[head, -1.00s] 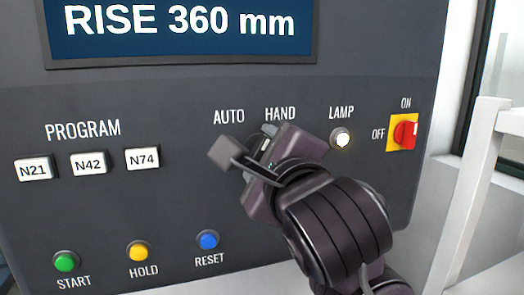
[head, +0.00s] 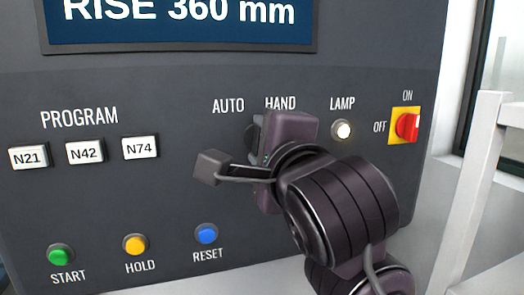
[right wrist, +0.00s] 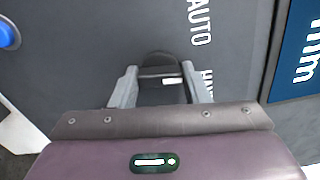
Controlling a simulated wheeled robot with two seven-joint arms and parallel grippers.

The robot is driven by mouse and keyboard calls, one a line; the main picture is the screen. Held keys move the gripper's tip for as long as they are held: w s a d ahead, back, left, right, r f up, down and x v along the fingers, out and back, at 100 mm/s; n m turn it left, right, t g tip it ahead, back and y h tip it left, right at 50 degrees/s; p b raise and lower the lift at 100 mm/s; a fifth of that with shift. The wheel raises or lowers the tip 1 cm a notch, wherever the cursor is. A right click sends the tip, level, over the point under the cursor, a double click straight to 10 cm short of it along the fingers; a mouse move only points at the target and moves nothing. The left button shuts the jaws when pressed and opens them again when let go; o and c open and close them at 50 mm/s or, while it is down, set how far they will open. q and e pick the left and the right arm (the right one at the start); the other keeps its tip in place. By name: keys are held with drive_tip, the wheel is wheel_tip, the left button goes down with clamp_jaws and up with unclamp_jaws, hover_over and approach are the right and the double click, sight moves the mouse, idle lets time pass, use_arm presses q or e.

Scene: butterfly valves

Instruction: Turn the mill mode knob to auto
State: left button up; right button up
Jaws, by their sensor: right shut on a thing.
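The mill mode knob (head: 253,132) is dark and sits under the AUTO (head: 228,106) and HAND (head: 280,104) labels on the grey panel. In the head view my right gripper (head: 262,137) covers most of it. In the right wrist view the dark knob (right wrist: 157,62) lies between the two grey fingers of my right gripper (right wrist: 160,86), which is shut on it. A short white mark on the knob shows on the side nearer the HAND label. The exact pointing of the knob is hard to tell. My left gripper is not in view.
The lit LAMP button (head: 341,130) and red switch (head: 407,126) are right of my gripper. Program buttons (head: 85,152) are at left. Green START (head: 61,255), yellow HOLD (head: 134,244) and blue RESET (head: 206,234) buttons are below. A screen (head: 180,22) is above.

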drive_tip(key=shift+f+n+b, duration=0.2)
drive_tip(key=shift+n+b, duration=0.65)
drive_tip(key=shift+n, duration=2.85)
drive_tip(key=shift+a, duration=0.1)
drive_tip(key=o, duration=1)
drive_tip(key=shift+r, duration=0.1)
drive_tip(key=b+v, duration=0.3)
drive_tip(key=v, duration=0.5)
